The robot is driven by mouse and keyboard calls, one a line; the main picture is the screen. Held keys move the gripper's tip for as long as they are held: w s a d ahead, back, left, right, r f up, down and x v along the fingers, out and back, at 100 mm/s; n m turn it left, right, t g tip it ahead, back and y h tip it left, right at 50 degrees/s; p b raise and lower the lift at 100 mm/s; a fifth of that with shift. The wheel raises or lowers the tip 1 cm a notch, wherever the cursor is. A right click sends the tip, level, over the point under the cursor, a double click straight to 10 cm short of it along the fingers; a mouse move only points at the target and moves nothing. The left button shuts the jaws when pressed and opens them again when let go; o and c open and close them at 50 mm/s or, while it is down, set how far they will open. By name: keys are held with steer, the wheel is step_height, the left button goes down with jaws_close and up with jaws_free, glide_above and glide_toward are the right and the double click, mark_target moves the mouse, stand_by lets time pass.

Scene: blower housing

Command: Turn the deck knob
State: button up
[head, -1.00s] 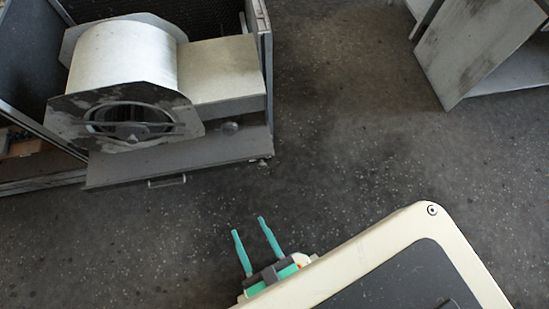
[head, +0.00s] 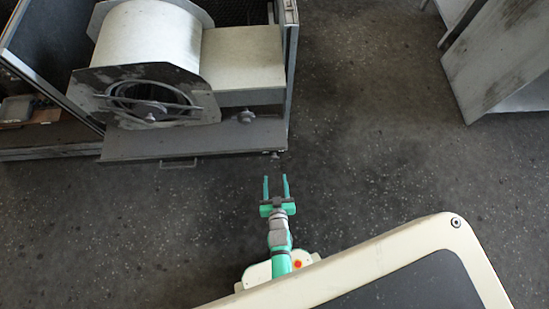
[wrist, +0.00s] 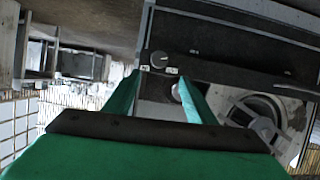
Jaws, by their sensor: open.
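The deck knob (head: 246,116) is a small grey knob on the flat deck (head: 228,137), right of the blower's round opening. In the wrist view the knob (wrist: 176,92) is a pale round shape close beside one finger, partly hidden. A second, smaller knob (head: 277,154) sits at the deck's front right edge; it also shows in the wrist view (wrist: 159,59) with small white labels near it. My gripper (head: 275,178) is open and empty, in front of the deck's right corner, with its green fingers (wrist: 159,77) pointing towards the cabinet. It touches nothing that I can see.
The blower housing (head: 150,40) and a pale box (head: 240,60) stand behind the deck. A cabinet side wall (head: 291,60) rises at the right. A handle (head: 178,164) juts from the deck's front. Grey cabinet panels (head: 510,65) stand far right; the floor between is clear.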

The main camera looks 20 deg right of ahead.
mark_target(274, 159)
steer(key=x, duration=1.1)
steer(key=shift+w+d+f, duration=0.1)
steer(key=shift+d+f, duration=0.05)
steer(key=shift+f, duration=0.05)
steer(key=c, duration=1)
